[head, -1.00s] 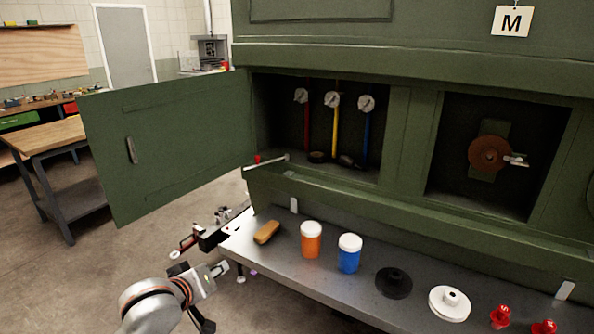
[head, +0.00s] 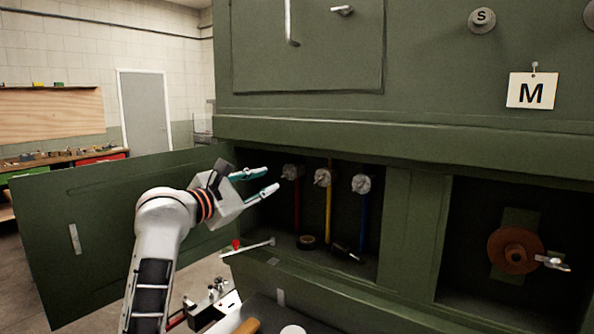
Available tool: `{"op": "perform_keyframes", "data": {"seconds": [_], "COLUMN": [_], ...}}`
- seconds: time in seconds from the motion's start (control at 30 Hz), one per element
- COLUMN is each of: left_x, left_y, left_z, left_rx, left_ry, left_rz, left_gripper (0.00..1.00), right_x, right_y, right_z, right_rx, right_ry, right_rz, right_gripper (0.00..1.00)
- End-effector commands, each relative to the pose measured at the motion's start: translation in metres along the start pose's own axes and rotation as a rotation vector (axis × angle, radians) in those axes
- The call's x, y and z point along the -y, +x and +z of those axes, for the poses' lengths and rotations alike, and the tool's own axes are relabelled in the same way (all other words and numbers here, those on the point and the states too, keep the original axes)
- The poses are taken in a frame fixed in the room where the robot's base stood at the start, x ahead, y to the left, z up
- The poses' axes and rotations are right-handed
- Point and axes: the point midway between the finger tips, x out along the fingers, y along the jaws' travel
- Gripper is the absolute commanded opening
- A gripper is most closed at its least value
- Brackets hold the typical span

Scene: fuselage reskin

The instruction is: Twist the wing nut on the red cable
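The red cable (head: 297,208) hangs at the left inside the open compartment in the green fuselage. A grey wing nut (head: 292,172) sits at its top end. My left gripper (head: 272,178) is raised in front of the compartment's left edge, just left of this wing nut. Its two fingers are apart with nothing between them, pointing right toward the nut. Contact with the nut cannot be made out. My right gripper is out of view.
The yellow cable (head: 329,210) and blue cable (head: 364,222) hang close by with similar nuts. The green door (head: 95,225) stands open at left. A red-tipped rod (head: 250,247) lies on the compartment's sill. A dark roll (head: 306,242) lies on its floor.

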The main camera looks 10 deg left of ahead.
Motion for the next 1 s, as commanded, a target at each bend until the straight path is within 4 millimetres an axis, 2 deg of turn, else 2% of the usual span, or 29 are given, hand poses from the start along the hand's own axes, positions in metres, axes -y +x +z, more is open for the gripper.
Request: {"op": "perform_keyframes", "data": {"seconds": [0.13,0.23,0.43,0.63,0.8,1.0], "left_x": [-0.002,-0.002,-0.001,-0.001,-0.001,-0.001], "left_y": [0.003,0.013,0.043,0.069,0.078,0.079], "left_z": [0.002,0.002,0.002,0.002,0.002,0.002], "left_rx": [0.004,0.004,0.003,0.003,0.002,0.002], "left_ry": [-0.01,-0.011,-0.011,-0.01,-0.008,-0.008], "left_rz": [0.001,0.0,-0.001,-0.001,0.0,0.0], "left_gripper": [0.25,0.25,0.25,0.25,0.25,0.25], "right_x": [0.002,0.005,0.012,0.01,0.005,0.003], "right_y": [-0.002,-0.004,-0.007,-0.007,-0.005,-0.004], "right_z": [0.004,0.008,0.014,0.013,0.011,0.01], "right_rx": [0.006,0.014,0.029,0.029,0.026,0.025], "right_ry": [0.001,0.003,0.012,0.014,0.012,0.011], "right_rz": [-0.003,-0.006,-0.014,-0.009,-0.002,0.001], "right_gripper": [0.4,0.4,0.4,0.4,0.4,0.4]}}
